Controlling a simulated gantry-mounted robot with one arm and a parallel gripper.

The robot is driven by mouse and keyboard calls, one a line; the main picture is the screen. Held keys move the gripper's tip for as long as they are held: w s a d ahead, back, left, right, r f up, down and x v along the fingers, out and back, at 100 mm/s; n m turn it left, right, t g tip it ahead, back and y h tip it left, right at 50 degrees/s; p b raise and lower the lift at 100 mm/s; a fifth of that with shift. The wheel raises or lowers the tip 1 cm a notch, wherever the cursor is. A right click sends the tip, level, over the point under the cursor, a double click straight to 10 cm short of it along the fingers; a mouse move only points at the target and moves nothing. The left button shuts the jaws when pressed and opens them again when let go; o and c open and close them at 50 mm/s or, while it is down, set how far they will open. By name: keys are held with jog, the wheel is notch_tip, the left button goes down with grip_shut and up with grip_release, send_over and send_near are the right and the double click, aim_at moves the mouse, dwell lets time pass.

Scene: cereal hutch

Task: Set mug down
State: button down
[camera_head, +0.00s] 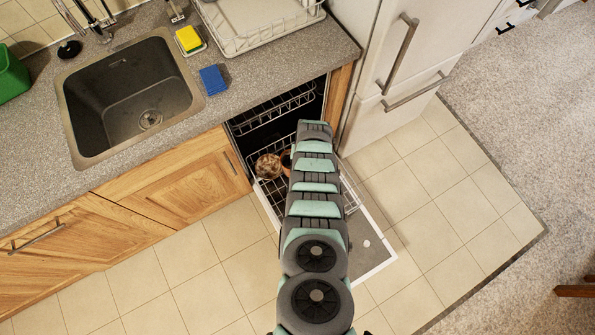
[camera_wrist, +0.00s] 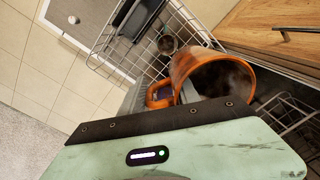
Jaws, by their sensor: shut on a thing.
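The orange-brown mug (camera_wrist: 182,66) is in front of my gripper (camera_wrist: 160,98) in the wrist view, with its dark open mouth turned toward the camera. My gripper is shut on the mug at its handle side. The mug is over the dishwasher's wire rack (camera_wrist: 103,48); I cannot tell whether it touches the rack. In the head view a brown, rounded thing (camera_head: 268,166), which seems to be the mug, shows just left of my arm at the dishwasher opening. My arm hides my gripper in that view.
The dishwasher door (camera_head: 374,262) is folded down, with the rack (camera_head: 268,190) out over it. A small dark round item (camera_wrist: 167,43) is in the rack beyond the mug. Wooden cabinets (camera_head: 170,185) stand left and a white fridge (camera_head: 372,120) right.

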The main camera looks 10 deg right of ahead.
jog(key=shift+w+d+f+b, duration=0.15)
jog(key=shift+d+f+b, duration=0.15)
jog(key=shift+f, duration=0.15)
jog(key=shift+f, duration=0.1)
jog(key=shift+d, duration=0.1)
jog(key=shift+f, duration=0.1)
